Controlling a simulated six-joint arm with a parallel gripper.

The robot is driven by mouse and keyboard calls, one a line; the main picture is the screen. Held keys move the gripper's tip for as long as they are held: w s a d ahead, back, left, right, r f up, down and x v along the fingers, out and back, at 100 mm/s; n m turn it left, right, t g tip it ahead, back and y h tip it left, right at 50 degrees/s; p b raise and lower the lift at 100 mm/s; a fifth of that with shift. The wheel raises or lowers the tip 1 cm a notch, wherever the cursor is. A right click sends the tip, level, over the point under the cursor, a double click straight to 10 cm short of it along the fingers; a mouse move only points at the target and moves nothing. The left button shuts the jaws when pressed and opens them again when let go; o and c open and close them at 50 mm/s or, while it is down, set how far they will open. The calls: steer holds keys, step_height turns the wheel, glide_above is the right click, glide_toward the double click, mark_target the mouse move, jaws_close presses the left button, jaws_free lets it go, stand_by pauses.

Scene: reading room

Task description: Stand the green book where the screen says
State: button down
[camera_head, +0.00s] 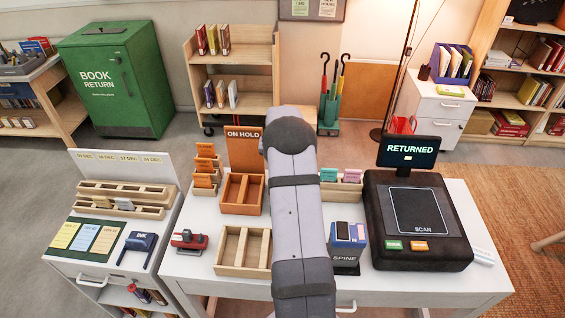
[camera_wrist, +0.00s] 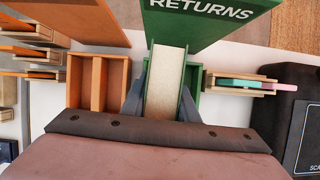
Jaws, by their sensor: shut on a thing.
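The screen (camera_head: 408,165) at the right of the desk reads "RETURNED". In the wrist view my gripper (camera_wrist: 162,105) is shut on the green book (camera_wrist: 167,82). Its cream page edges face the camera, with thin green covers on both sides. The book is in line with the green RETURNS holder (camera_wrist: 208,106), in front of its upright green sign (camera_wrist: 205,22). I cannot tell whether the book touches the holder's floor. In the head view my arm hides the gripper, the book and the RETURNS holder.
The orange ON HOLD holder (camera_wrist: 97,60) stands close on the left, with empty compartments. A small rack with teal and pink tabs (camera_wrist: 240,84) is close on the right. The black scanner (camera_head: 418,258), a SPINE box (camera_head: 346,262) and an empty wooden tray (camera_head: 222,270) share the desk.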

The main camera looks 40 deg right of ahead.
steer(key=shift+f+b, duration=1.35)
steer(key=shift+f, duration=1.4)
steer(key=c, duration=1.3)
jaws_free()
steer(key=shift+f, duration=0.1)
steer(key=b+v, duration=0.2)
steer(key=v, duration=0.5)
steer(key=shift+r, duration=0.25)
